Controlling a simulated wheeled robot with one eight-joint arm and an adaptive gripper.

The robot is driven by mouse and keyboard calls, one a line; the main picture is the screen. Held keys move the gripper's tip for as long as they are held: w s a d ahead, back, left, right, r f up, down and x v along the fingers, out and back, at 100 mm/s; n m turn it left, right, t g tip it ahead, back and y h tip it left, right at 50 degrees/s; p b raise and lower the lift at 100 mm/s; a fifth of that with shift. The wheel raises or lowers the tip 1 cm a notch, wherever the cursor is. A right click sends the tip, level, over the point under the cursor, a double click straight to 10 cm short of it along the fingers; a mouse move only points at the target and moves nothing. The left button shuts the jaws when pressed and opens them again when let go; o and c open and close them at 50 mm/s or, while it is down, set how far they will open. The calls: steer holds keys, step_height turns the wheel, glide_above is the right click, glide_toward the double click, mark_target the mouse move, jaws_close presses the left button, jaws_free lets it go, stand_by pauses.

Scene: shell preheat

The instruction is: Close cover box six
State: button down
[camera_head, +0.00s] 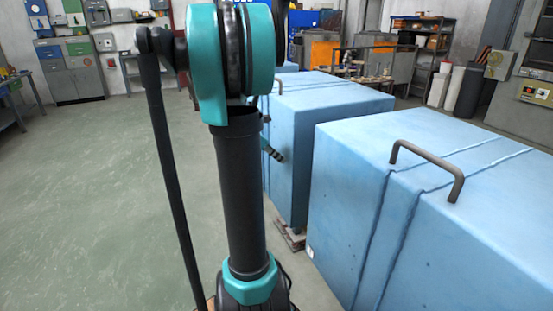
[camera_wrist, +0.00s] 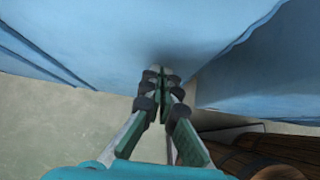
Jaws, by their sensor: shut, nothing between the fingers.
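Large blue cover boxes stand in a row at the right of the head view. The nearest blue box (camera_head: 345,190) has a dark bar handle (camera_head: 428,168) on its top. A second blue box (camera_head: 330,101) stands behind it, also with a handle. No number shows, so I cannot tell which is box six. My gripper (camera_wrist: 160,72) is shut and empty, with its tips close to a blue cover face (camera_wrist: 110,40) in the wrist view; I cannot tell if they touch. In the head view, my gripper (camera_head: 274,152) is small and partly hidden beside the second box.
A brown wooden piece (camera_wrist: 235,148) lies low at the right of the wrist view. A pallet (camera_head: 289,237) shows under the second box. The green-grey floor (camera_head: 100,200) at the left is clear. Cabinets (camera_head: 70,65) and a shelf (camera_head: 425,38) stand at the back.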

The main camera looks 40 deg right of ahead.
steer(key=shift+d, duration=0.15)
steer(key=s+d, duration=0.3)
steer(key=d, duration=1)
steer(key=s+d, duration=0.3)
steer(key=d, duration=1.1)
steer(key=s+d, duration=0.4)
steer(key=d, duration=1)
steer(key=shift+d+r, duration=0.15)
steer(key=shift+d, duration=0.05)
steer(key=shift+a+r, duration=0.1)
steer(key=v, duration=1.2)
steer(key=shift+a+f, duration=0.15)
steer(key=shift+f, duration=0.1)
steer(key=shift+w, duration=0.15)
